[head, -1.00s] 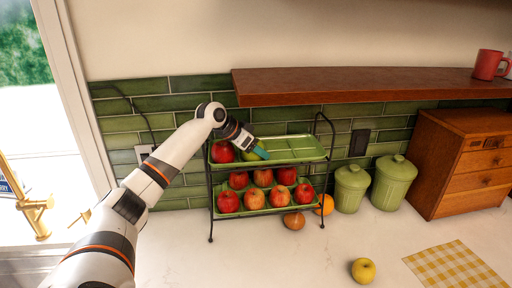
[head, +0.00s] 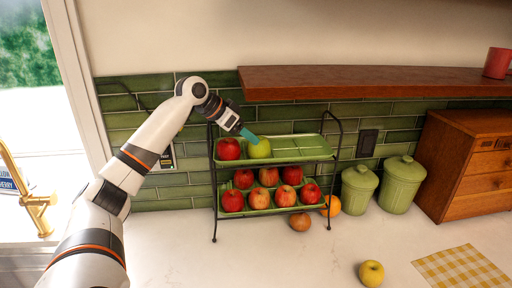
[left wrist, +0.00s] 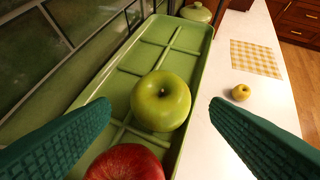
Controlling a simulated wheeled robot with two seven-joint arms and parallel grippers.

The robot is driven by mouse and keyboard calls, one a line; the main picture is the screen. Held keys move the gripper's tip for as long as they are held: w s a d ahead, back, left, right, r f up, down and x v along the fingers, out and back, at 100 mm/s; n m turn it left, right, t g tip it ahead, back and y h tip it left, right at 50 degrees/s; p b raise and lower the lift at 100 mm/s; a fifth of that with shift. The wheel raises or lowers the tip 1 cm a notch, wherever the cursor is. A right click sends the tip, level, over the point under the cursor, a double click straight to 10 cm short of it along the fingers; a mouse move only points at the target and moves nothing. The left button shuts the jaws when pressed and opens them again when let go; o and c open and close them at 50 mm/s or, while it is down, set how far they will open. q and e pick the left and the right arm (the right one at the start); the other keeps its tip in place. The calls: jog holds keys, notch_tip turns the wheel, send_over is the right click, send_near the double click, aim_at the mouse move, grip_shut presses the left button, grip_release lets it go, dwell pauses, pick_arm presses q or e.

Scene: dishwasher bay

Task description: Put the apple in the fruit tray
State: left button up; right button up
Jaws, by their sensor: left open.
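A green apple (head: 259,148) rests in the upper green fruit tray (head: 305,154) of a black wire stand, beside a red apple (head: 229,149). In the left wrist view the green apple (left wrist: 161,100) sits on the divided tray (left wrist: 182,38), with the red apple (left wrist: 125,163) at the bottom edge. My left gripper (head: 247,134) is open, just above and left of the green apple. Its teal fingers stand apart on either side of the apple in the wrist view, with no visible contact. My right gripper is out of view.
The lower tray (head: 272,210) holds several red apples. A yellow apple (head: 371,273) lies on the counter by a checked cloth (head: 462,268). An orange (head: 331,205) and a brownish fruit (head: 300,221) lie near the stand. Green canisters (head: 402,184) stand right. A wooden shelf (head: 370,84) overhangs.

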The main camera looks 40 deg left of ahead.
pick_arm(q)
jog(key=shift+b+v, duration=0.3)
jog(key=shift+v, duration=1.55)
